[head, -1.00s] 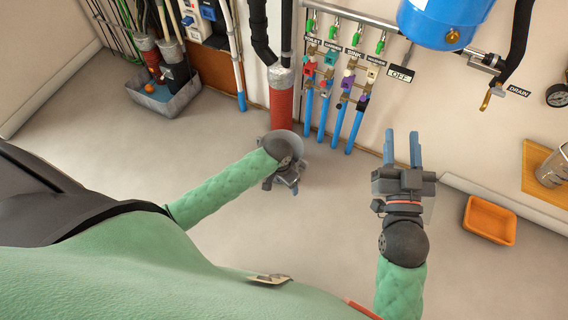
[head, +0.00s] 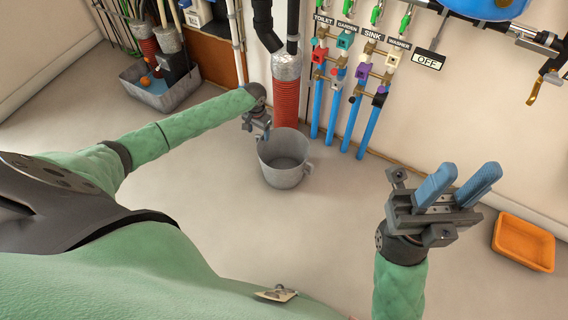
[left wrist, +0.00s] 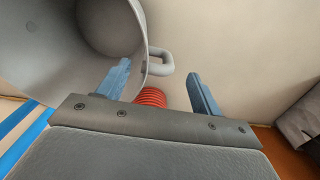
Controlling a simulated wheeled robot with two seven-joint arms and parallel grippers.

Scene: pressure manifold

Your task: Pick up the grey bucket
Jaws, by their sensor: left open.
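The grey bucket (head: 284,178) stands upright on the floor in front of the red pipe, and its inside looks empty. A handle (head: 309,168) shows on its right side. My left gripper (head: 266,136) is at the bucket's upper left rim. In the left wrist view, the bucket (left wrist: 60,60) fills the upper left, and a loop handle (left wrist: 160,63) on its side lies ahead between the open left fingers (left wrist: 158,72). I cannot tell if they touch it. My right gripper (head: 468,170) is open and empty, away to the right of the bucket.
The red pipe (head: 286,101) and blue pipes (head: 342,121) with valves stand along the wall behind the bucket. An orange tray (head: 523,242) lies at the right. A grey tub (head: 160,95) stands at the back left. The floor in front is clear.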

